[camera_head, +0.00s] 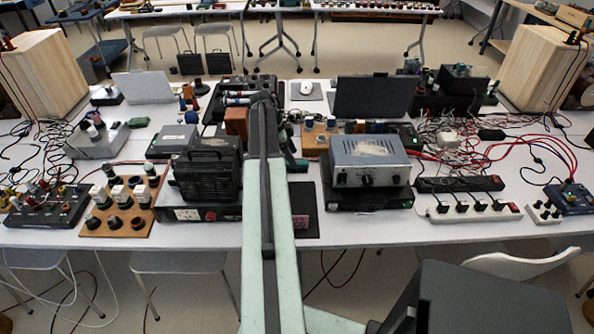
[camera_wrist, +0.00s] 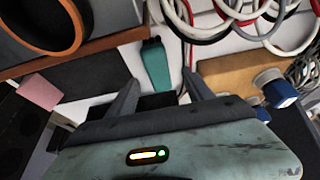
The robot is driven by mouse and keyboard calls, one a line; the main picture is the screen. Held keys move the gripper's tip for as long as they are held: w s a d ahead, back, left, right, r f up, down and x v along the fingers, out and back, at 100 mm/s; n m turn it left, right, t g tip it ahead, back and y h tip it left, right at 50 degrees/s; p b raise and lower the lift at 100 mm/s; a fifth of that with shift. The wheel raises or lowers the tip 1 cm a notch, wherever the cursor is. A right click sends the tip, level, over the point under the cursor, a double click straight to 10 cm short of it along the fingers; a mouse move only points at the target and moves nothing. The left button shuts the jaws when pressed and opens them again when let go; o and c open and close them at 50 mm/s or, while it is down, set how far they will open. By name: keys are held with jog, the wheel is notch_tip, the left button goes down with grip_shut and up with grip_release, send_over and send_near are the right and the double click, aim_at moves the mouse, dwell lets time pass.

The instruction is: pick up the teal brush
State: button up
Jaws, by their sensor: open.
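The teal brush (camera_wrist: 156,64) shows in the wrist view as a teal block with a dark end, lying on the white table top. It is just beyond my gripper (camera_wrist: 160,79), roughly in line with the gap between the fingers. The fingers are apart and nothing is held between them. I cannot tell the height of the fingers above the table. In the head view my arm reaches forward over the middle of the table and hides the gripper's fingers.
In the wrist view, an orange-rimmed ring (camera_wrist: 72,40) is at upper left, a pink block (camera_wrist: 38,92) at left, red and white cables (camera_wrist: 235,20) above, and a blue-and-white knob (camera_wrist: 281,92) at right. In the head view, a grey power unit (camera_head: 368,162) stands right of my arm.

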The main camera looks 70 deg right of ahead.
aim_at(303, 166)
jog(key=b+x, duration=0.3)
jog(key=x, duration=0.1)
jog(key=shift+s+f, duration=0.15)
jog(key=shift+f, duration=0.2)
jog(key=shift+r, duration=0.2)
jog(key=shift+f+b, duration=0.25)
jog(key=shift+b, duration=0.05)
grip_shut()
